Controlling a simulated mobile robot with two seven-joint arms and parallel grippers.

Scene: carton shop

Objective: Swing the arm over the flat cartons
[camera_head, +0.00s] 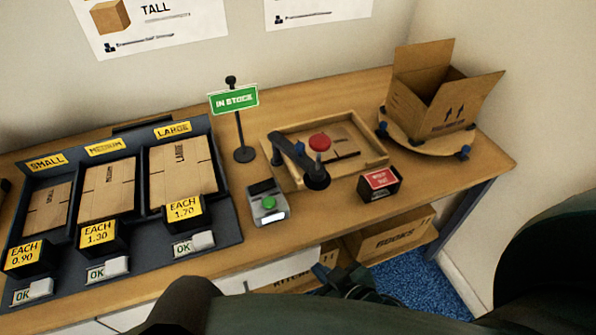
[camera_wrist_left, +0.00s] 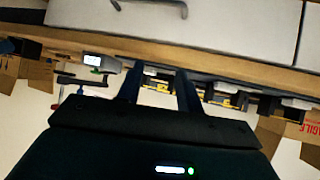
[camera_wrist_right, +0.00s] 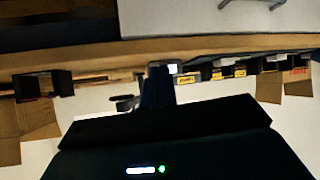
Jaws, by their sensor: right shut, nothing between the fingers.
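A black swing arm (camera_head: 293,152) with a red knob (camera_head: 320,142) stands at a shallow wooden tray (camera_head: 375,150) in the head view. Flat brown cartons (camera_head: 345,135) lie in the tray, partly hidden under the arm and knob. The arm's round black base end (camera_head: 316,180) is at the tray's front edge. My right gripper (camera_head: 325,272) is below and in front of the table edge, apart from the arm. Its fingers are together and empty in the right wrist view (camera_wrist_right: 158,85). My left gripper's fingers are spread and empty in the left wrist view (camera_wrist_left: 158,88).
A green-button device (camera_head: 268,203) and a red-labelled box (camera_head: 379,184) stand near the tray. A green sign on a post (camera_head: 240,125) is behind. Carton bins (camera_head: 130,190) fill the left. An open carton (camera_head: 440,95) stands on a round stand at right.

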